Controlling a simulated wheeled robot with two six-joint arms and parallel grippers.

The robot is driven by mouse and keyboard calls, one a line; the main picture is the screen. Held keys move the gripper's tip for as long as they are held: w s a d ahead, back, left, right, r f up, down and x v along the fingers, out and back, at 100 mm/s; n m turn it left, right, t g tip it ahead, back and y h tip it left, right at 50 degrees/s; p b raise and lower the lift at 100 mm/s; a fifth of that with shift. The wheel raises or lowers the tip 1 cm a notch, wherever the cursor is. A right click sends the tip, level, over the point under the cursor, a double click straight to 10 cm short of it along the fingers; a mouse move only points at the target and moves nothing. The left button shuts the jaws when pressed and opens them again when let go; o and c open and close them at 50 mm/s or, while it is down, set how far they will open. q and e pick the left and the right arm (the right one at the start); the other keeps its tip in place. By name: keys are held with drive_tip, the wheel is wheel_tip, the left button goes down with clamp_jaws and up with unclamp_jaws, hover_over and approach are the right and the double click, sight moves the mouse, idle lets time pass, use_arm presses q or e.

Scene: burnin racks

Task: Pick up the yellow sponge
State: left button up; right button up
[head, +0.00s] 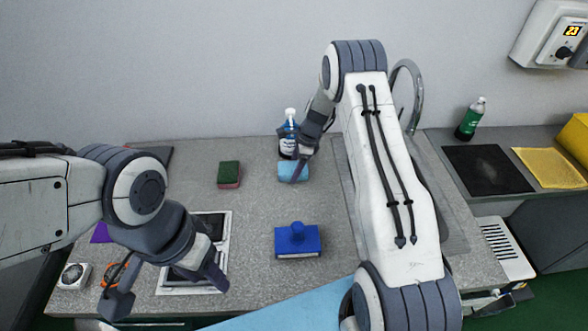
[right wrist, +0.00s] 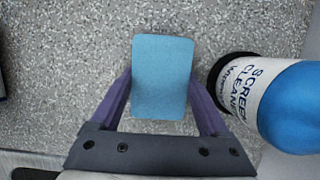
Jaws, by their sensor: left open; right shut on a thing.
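I see no clear yellow sponge. A light blue sponge-like block (head: 293,171) lies on the grey counter, and in the right wrist view the block (right wrist: 163,77) sits between my right fingers. My right gripper (head: 300,165) is shut on this block; the wrist view shows the fingers (right wrist: 164,105) along its two sides. A green sponge with a dark red underside (head: 229,174) lies further left, apart from both grippers. My left gripper (head: 168,291) is open and empty above the front left of the counter.
A blue screen cleaner bottle (head: 288,138) stands right beside the blue block and shows in the wrist view (right wrist: 265,95). A blue handled block (head: 298,241) stands mid-counter. A flat yellow piece (head: 548,167), a black mat (head: 487,169) and a green bottle (head: 470,118) are on the right.

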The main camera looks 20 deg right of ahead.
sight(291, 167)
drive_tip(key=shift+r, duration=0.6)
wheel_tip(291, 167, up, 3)
drive_tip(key=shift+w+f+b, duration=0.1)
drive_tip(key=shift+b, duration=0.7)
drive_tip(key=s+d+r+b, duration=0.3)
drive_tip(key=s+d+r, duration=0.4)
drive_tip(key=s+d, duration=0.1)
drive_tip(key=shift+s+r, duration=0.15)
drive_tip(key=shift+s, duration=0.25)
